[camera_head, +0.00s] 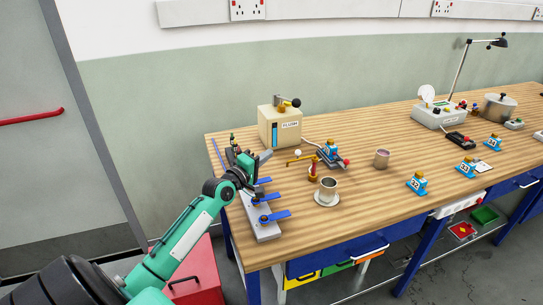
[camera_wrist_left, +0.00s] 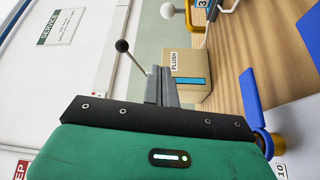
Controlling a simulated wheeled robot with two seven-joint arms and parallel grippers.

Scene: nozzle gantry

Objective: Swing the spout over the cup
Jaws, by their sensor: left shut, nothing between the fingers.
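The cup (camera_head: 328,184) is a grey metal mug standing upright on a white saucer (camera_head: 326,201). A brass spout (camera_head: 299,160) with a white ball at its end lies behind and left of the cup, pointing left rather than over it. My right gripper is not in view.
A beige box (camera_head: 267,127) with a black-knobbed lever stands behind. A grey rail with blue levers (camera_head: 266,231) runs along the table's left end, beneath my arm. A second cup (camera_head: 382,158) and small numbered blue devices (camera_head: 417,184) stand to the right. The table's front middle is clear.

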